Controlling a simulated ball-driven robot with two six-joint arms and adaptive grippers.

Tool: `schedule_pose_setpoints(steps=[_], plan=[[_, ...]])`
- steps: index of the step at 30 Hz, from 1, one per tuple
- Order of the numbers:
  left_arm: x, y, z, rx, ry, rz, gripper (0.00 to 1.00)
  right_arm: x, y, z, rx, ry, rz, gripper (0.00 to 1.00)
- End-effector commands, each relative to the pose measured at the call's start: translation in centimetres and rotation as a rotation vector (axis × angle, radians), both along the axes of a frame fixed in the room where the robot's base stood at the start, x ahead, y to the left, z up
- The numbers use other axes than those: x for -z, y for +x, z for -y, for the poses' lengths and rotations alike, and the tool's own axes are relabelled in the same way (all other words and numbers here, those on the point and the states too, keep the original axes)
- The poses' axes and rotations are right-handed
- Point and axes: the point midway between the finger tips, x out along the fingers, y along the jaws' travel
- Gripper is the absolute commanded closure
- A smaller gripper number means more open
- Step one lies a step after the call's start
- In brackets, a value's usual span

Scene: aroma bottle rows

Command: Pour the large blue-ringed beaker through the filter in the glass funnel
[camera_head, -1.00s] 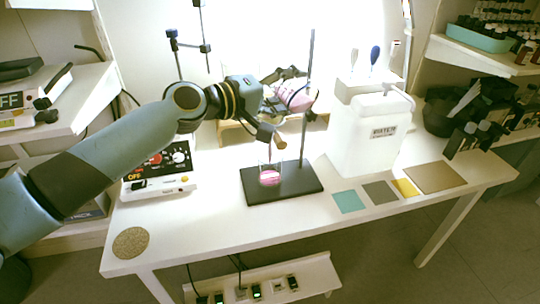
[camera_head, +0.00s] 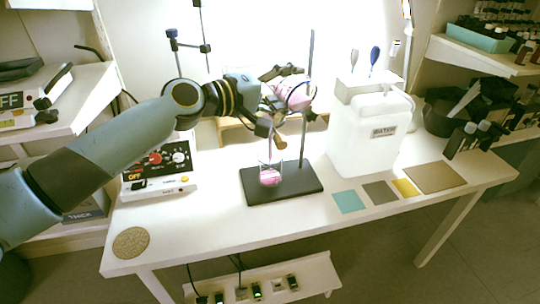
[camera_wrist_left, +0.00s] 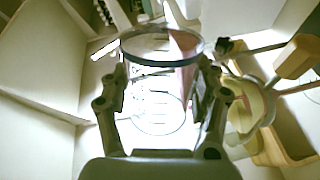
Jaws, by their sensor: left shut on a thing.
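My left gripper (camera_head: 277,92) is shut on the large blue-ringed beaker (camera_head: 302,96), holding it tilted above the black stand, with its mouth toward the right. In the left wrist view the beaker (camera_wrist_left: 156,46) sits between both fingers (camera_wrist_left: 165,100), with some pink on its right wall. The glass funnel with a cream filter (camera_wrist_left: 244,112) is to its right in that view. In the head view the funnel is mostly hidden by the gripper. A receiving beaker (camera_head: 270,177) with pink liquid stands on the stand base (camera_head: 300,185). My right gripper is not in view.
The stand rod (camera_head: 307,80) rises close beside the held beaker. A white water container (camera_head: 365,135) stands to the right, and a hotplate (camera_head: 160,170) to the left. Coloured squares (camera_head: 348,201) lie at the front right. The front left tabletop is mostly clear.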

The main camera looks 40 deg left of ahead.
Motion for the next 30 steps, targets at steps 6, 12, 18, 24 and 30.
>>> schedule_pose_setpoints(steps=[6, 12, 18, 24, 30], plan=[[-0.03, 0.01, 0.01, 0.0, 0.0, 0.001, 0.8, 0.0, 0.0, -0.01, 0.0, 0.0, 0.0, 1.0], [-0.03, 0.01, 0.02, 0.0, 0.0, 0.001, 0.8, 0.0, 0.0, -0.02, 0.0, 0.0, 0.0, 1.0], [-0.03, 0.01, 0.0, 0.0, -0.001, 0.001, 0.8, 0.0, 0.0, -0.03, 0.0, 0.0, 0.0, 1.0], [-0.16, 0.09, -0.19, 0.0, -0.016, -0.005, 0.8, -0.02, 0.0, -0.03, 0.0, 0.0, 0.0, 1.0], [-0.29, 0.2, -0.42, 0.0, -0.039, -0.014, 0.8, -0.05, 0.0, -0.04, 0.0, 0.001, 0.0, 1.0]])
